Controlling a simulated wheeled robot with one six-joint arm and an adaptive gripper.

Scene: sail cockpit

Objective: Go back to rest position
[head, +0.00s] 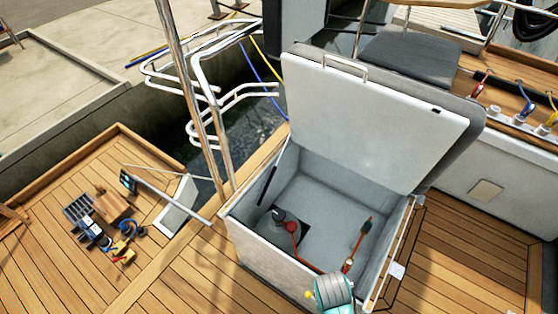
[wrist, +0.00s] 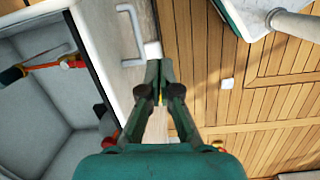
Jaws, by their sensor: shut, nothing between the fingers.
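My gripper (wrist: 158,72) is green and shows in the wrist view with its two fingers together and nothing between them. It is over the rim of an open white locker, beside a white handle (wrist: 130,38). In the head view the locker (head: 262,232) stands open with its lid (head: 375,115) raised. A grey and teal part of my arm shows at the bottom edge, at the locker's front corner; the fingertips are not clear there.
Inside the locker lie a black round fitting with a red hose (head: 294,235) and a red-and-green tool (head: 361,238). Chrome rails (head: 190,90) stand left of the locker. Several tools and a wooden block (head: 112,205) lie on the left deck.

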